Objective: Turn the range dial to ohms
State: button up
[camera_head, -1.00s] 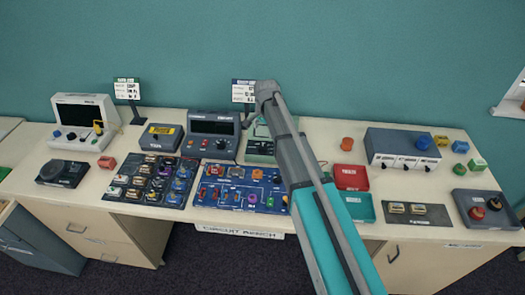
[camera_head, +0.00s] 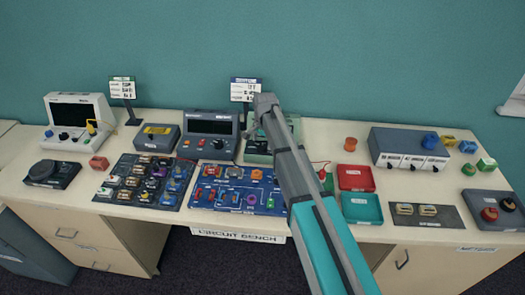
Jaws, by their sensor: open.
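A pale green instrument (camera_head: 256,157) stands at the back middle of the bench, partly hidden behind my arm. Its face and any dial on it are mostly covered. A dark grey meter (camera_head: 212,128) with a wide display and small knobs stands just left of it. I cannot tell from this view which one carries the range dial, nor read an ohms mark. My gripper (camera_head: 256,128) is at the far end of my arm, over or near the green instrument. Its fingers are small and partly hidden, and I see nothing held. Contact with a dial cannot be made out.
A blue circuit board (camera_head: 236,199) and a dark component tray (camera_head: 150,181) lie in front. A red bin (camera_head: 356,178), a teal bin (camera_head: 362,208) and a grey-blue console (camera_head: 408,142) are to the right. A small sign (camera_head: 245,90) stands behind. Bare bench shows at the right.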

jog(key=shift+f+b, duration=0.85)
jog(key=shift+f, duration=0.25)
jog(key=c, duration=1.2)
jog(key=shift+o, duration=0.2)
jog(key=shift+n, duration=0.5)
jog(key=shift+d+n, duration=0.1)
jog(key=shift+n, duration=3)
